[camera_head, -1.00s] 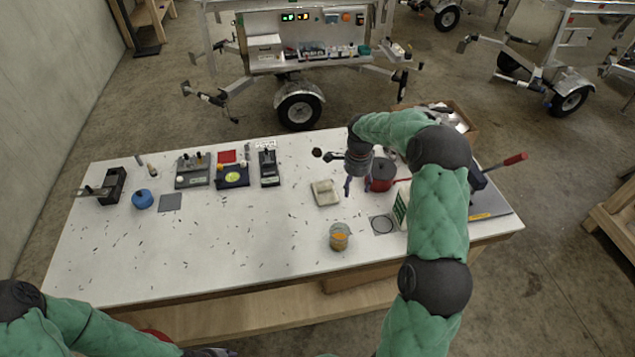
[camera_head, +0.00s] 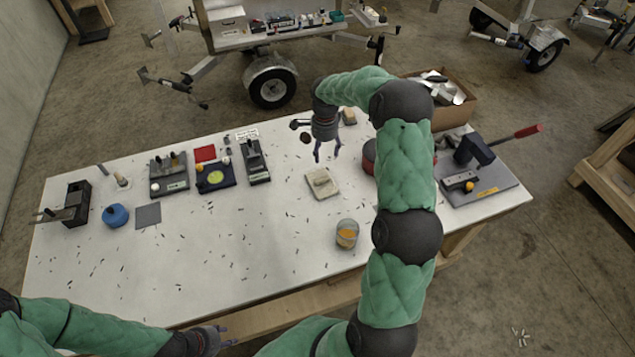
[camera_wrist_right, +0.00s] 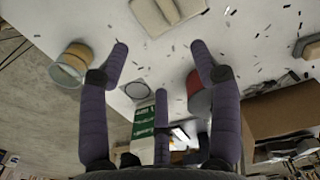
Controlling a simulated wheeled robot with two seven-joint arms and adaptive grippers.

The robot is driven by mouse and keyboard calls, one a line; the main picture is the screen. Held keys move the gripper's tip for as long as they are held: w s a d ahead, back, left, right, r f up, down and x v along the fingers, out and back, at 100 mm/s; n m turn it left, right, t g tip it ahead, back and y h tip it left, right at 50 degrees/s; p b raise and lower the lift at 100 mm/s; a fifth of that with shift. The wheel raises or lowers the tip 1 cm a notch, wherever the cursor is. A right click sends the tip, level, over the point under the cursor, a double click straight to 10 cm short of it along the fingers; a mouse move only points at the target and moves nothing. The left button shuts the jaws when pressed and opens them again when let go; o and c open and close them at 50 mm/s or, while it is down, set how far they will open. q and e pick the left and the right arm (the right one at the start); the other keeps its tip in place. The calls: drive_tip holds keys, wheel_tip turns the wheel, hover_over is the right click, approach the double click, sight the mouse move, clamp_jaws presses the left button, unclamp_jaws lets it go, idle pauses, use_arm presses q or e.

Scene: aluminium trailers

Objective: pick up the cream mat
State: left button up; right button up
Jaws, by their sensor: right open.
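The cream mat (camera_head: 322,194) lies on the white table, right of its middle, with a small cream block-like piece on it. In the right wrist view the mat (camera_wrist_right: 150,22) is at the top edge, partly cut off. My right gripper (camera_head: 327,152) is open and empty above the table, just beyond the mat in the head view. In the wrist view its spread fingers (camera_wrist_right: 158,58) are apart from the mat. My left gripper (camera_head: 225,338) is low at the table's front edge, far from the mat; its fingers are too small to read.
A glass jar with orange contents (camera_head: 347,234) stands in front of the mat. A red pot (camera_head: 368,157) is to the right, partly behind my right arm. A lever tool on a grey base (camera_head: 480,185) sits at the right end.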

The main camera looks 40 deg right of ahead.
drive_tip(key=b, duration=0.4)
hover_over(322, 180)
wheel_tip(322, 180, down, 5)
drive_tip(key=f, duration=0.2)
drive_tip(key=f+b, duration=0.1)
drive_tip(key=f, duration=0.3)
drive_tip(key=shift+s+a+f+b, duration=0.15)
drive_tip(key=shift+s+b, duration=0.1)
drive_tip(key=shift+b, duration=0.15)
drive_tip(key=shift+w+d+f, duration=0.1)
drive_tip(key=shift+f, duration=1.35)
drive_tip(key=shift+w+d+f, duration=0.1)
drive_tip(key=shift+f, duration=1.3)
drive_tip(key=c, duration=1.2)
